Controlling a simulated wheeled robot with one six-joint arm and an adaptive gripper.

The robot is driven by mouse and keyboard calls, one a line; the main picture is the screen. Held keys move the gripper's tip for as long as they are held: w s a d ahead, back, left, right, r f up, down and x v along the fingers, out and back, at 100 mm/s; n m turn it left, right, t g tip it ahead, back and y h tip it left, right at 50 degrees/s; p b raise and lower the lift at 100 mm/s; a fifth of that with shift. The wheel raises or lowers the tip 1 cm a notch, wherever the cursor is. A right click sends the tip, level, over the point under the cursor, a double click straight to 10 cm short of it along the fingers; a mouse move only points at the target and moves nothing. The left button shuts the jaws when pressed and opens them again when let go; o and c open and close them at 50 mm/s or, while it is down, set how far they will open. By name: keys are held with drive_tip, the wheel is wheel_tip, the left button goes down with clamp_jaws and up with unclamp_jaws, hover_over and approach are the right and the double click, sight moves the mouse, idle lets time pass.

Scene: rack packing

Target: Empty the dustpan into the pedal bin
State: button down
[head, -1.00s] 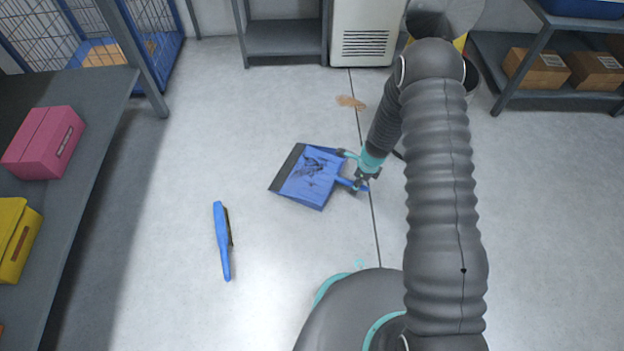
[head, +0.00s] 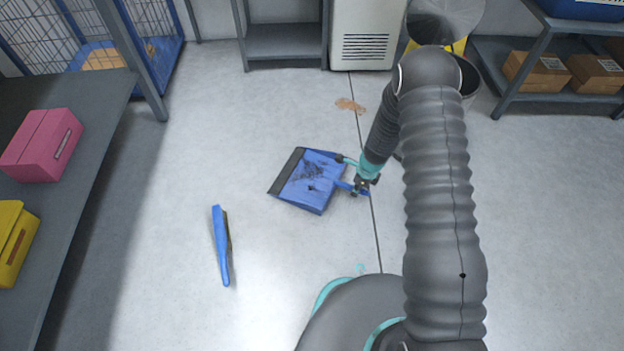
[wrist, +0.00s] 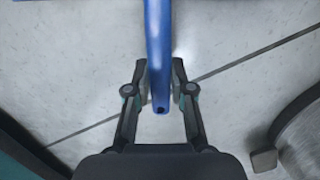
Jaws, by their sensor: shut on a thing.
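The blue dustpan (head: 324,165) with a dark front lip lies left of my gripper (head: 362,184) in the head view. Dark debris sits on its pan. In the wrist view my gripper (wrist: 160,82) is shut on the blue handle (wrist: 157,45), with a finger on each side. I cannot tell whether the pan touches the floor. The pedal bin (head: 470,78) stands at the top, mostly hidden behind my arm. A round grey metal surface (head: 445,18), apparently its raised lid, shows above my arm.
A blue brush (head: 221,245) lies on the floor at left. A brown patch (head: 351,105) marks the floor beyond the dustpan. Shelves stand left (head: 85,165) and right (head: 505,90), with a white cabinet (head: 362,35) at the back. The floor between is mostly clear.

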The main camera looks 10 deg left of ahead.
wheel_tip(320, 180, up, 12)
drive_tip(key=p, duration=1)
